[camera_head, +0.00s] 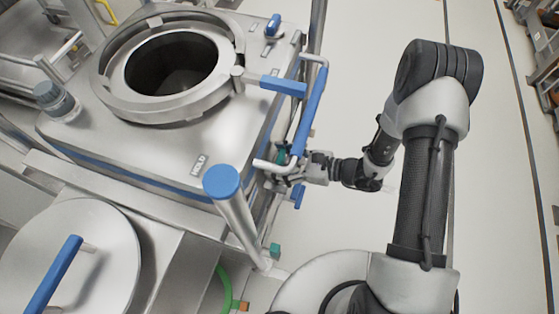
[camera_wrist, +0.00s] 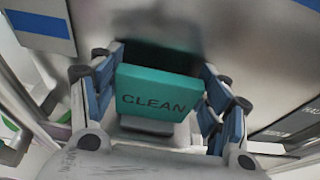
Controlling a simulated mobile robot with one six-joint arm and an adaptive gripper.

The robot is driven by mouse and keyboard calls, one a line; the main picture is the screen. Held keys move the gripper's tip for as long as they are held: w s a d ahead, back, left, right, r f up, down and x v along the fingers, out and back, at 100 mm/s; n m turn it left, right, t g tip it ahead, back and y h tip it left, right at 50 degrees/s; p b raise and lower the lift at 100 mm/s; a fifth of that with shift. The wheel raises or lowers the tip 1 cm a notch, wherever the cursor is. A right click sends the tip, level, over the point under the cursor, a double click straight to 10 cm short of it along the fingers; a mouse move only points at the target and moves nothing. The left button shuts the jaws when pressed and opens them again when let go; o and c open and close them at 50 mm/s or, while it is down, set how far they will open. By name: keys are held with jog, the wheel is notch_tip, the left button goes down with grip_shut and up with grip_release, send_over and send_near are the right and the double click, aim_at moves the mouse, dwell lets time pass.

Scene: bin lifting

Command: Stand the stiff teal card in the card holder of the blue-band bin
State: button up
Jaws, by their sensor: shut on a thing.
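The teal card (camera_wrist: 158,92), marked CLEAN, is between the blue-padded fingers of my gripper (camera_wrist: 161,76) in the wrist view. My gripper is shut on it, and its lettered face is towards the wrist camera. In the head view a bit of teal (camera_head: 281,154) shows at my gripper (camera_head: 288,170), beside the bin's right side. The steel bin (camera_head: 165,150) has a blue band (camera_head: 130,180) along its side; a blue strip (camera_wrist: 42,22) also shows in the wrist view. I cannot make out the card holder, nor whether the card touches it.
A blue-gripped handle (camera_head: 308,110) and rail stand close above my gripper. A blue-capped post (camera_head: 222,182) rises to its left. A round lid (camera_head: 80,255) with a blue handle lies at lower left.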

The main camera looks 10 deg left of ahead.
jog(key=o, duration=1.2)
jog(key=shift+r, duration=0.1)
jog(key=p+v, duration=0.3)
jog(key=v, duration=0.9)
jog(key=s+d+r+n+g+h, duration=0.1)
jog(key=s+r+n+g+h, duration=0.15)
jog(key=r+n, duration=0.4)
jog(key=s+r+n+g+h, duration=0.2)
jog(key=s+r+n+h, duration=0.15)
jog(key=r, duration=0.55)
jog(key=shift+s+d+r+n+t+h, duration=1.4)
jog(key=shift+d+r, duration=0.5)
jog(key=shift+r, duration=0.5)
jog(key=shift+s+d+r+n+t+h, duration=1.25)
jog(key=shift+d+r+n+h, duration=0.5)
jog(key=shift+r, duration=0.7)
jog(key=shift+s+d+r+n+t+h, duration=1.25)
jog(key=shift+d+r, duration=0.75)
jog(key=shift+r, duration=0.4)
